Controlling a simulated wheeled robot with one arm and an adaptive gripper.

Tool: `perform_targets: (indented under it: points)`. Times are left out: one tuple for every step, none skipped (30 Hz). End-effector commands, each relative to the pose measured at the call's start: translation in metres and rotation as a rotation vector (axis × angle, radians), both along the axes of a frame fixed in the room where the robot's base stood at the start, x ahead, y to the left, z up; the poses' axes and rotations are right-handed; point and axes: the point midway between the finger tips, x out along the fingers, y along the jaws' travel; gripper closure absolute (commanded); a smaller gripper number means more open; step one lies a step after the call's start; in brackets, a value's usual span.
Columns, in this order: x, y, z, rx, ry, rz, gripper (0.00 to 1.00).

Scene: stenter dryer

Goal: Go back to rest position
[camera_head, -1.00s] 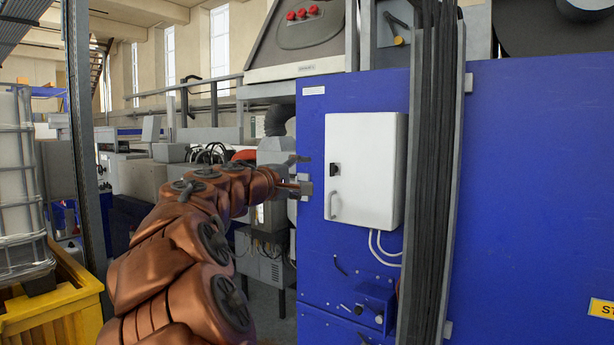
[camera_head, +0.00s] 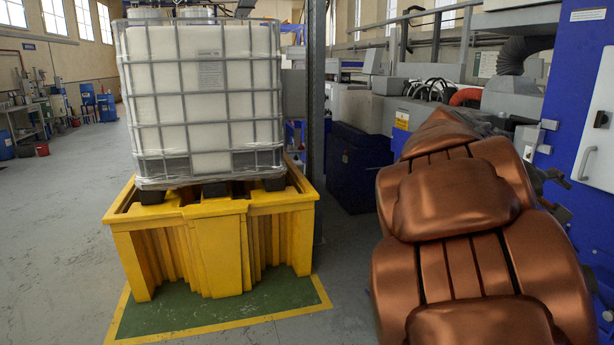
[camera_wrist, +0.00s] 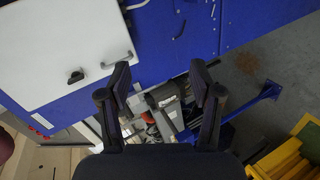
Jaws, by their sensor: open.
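My gripper (camera_wrist: 160,98) is open and empty in the wrist view, its two dark fingers spread apart. The white control box (camera_wrist: 62,50) with its handle and dark switch is at the upper left of that view, on the blue machine panel (camera_wrist: 185,30). The fingers appear apart from the box. In the head view, my copper-coloured arm fills the right side and the gripper cannot be made out. Part of the white box (camera_head: 597,135) shows at the right edge of the head view.
A white caged tank (camera_head: 205,95) stands on a yellow spill pallet (camera_head: 180,245) over a green floor patch (camera_head: 215,312). A grey post (camera_head: 316,110) rises beside it. Open grey floor (camera_head: 60,220) lies at left. A dark blue bin (camera_head: 360,165) stands behind my arm.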

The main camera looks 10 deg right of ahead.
Motion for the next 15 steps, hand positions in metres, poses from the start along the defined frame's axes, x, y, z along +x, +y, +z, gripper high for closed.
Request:
perform_targets:
  points:
    - [-0.007, 0.019, -0.024, 0.079, -0.017, 0.006, 0.35]
    - [-0.012, 0.029, -0.039, 0.127, -0.022, 0.004, 0.35]
    - [-0.018, 0.044, -0.057, 0.189, -0.032, 0.003, 0.35]
    - [-0.023, 0.056, -0.071, 0.236, -0.037, 0.002, 0.35]
    - [-0.028, 0.068, -0.085, 0.283, -0.039, 0.0, 0.35]
    - [-0.034, 0.084, -0.103, 0.343, -0.039, 0.001, 0.35]
    - [-0.038, 0.097, -0.115, 0.387, -0.04, 0.004, 0.35]
    - [-0.043, 0.11, -0.128, 0.431, -0.038, 0.006, 0.35]
    - [-0.05, 0.127, -0.144, 0.489, -0.032, 0.008, 0.35]
    - [-0.055, 0.141, -0.155, 0.531, -0.027, 0.009, 0.35]
    - [-0.06, 0.155, -0.166, 0.574, -0.02, 0.01, 0.35]
    - [-0.069, 0.173, -0.182, 0.631, -0.006, 0.01, 0.35]
    - [-0.075, 0.188, -0.192, 0.672, 0.006, 0.012, 0.35]
    - [-0.082, 0.202, -0.201, 0.71, 0.015, 0.015, 0.35]
    - [-0.091, 0.221, -0.213, 0.764, 0.032, 0.02, 0.35]
